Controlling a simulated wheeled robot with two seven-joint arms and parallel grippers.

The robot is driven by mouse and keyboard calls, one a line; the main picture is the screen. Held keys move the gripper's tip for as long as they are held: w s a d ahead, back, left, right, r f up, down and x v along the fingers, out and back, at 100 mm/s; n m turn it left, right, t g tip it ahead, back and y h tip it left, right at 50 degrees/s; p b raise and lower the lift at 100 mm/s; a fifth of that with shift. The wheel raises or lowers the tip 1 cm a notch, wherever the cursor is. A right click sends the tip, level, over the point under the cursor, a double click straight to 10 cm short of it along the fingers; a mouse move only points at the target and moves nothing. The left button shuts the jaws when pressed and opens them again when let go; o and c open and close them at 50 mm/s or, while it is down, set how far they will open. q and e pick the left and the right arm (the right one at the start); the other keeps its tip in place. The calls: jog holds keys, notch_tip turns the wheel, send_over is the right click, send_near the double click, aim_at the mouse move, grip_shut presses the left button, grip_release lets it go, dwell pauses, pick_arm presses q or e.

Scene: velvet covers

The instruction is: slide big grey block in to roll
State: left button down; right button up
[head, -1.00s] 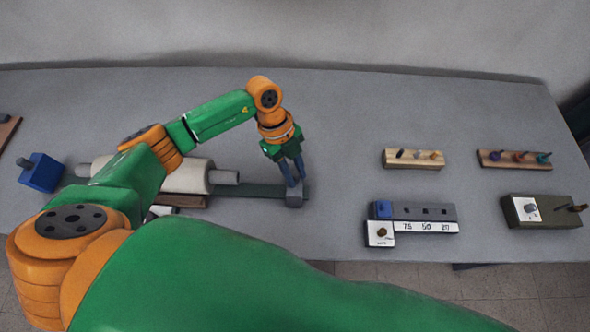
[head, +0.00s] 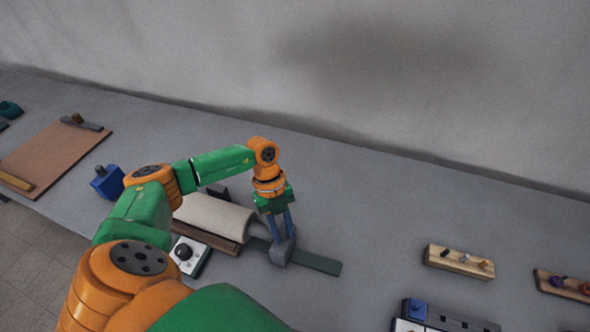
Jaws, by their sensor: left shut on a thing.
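The big grey block (head: 282,252) sits on a dark green rail (head: 322,264), just right of the roll. My left gripper (head: 283,238) points down and is shut on the upper part of the block. The cream-white roll (head: 212,216) lies to the left, its right end close to the block. My gripper and the block hide the roll's right shaft end, so I cannot tell whether the block touches it. The rail runs out bare to the right of the block. My right gripper is not in view.
A white plate with a black knob (head: 183,251) sits in front of the roll. A blue block (head: 108,182) and a brown board (head: 55,153) lie left. Wooden peg strips (head: 459,262) and a grey block unit (head: 450,320) lie right. The table behind my gripper is clear.

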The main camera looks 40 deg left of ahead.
pick_arm(q)
jog(key=shift+a, duration=0.1)
jog(key=c, duration=0.9)
grip_release()
jog(key=shift+o, duration=1.2)
jog(key=shift+a, duration=0.1)
jog(key=shift+s+a, duration=0.1)
jog(key=shift+a, duration=0.05)
jog(key=shift+r, duration=0.35)
jog(key=b+v, duration=0.1)
jog(key=v, duration=0.5)
jog(key=shift+a+r+b, duration=0.2)
jog(key=shift+b, duration=0.15)
